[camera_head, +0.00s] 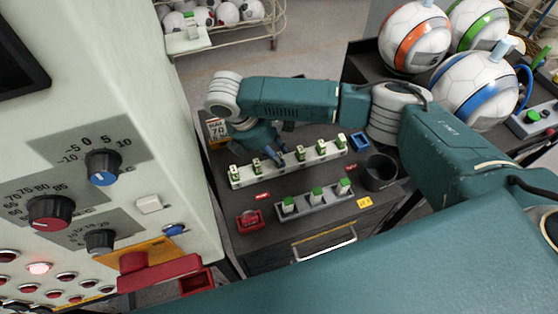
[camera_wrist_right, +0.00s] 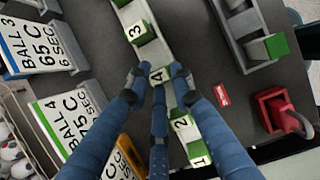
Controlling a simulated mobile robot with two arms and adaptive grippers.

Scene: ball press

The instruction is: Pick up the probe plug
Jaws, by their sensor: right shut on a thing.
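Several green-and-white numbered plugs stand in a row on a long white rack (camera_head: 240,182) on the dark bench top. My right gripper (camera_head: 281,158) is down at the middle of this row. My left gripper is out of view.
A grey rack (camera_head: 302,211) with green-topped blocks stands in front. A red box (camera_head: 250,221), a dark cup (camera_head: 379,171) and a blue tray (camera_head: 360,142) are nearby. A control panel (camera_head: 130,130) rises at left; large balls (camera_head: 474,87) sit at right. Ball cards (camera_wrist_right: 70,118) stand beside the rack.

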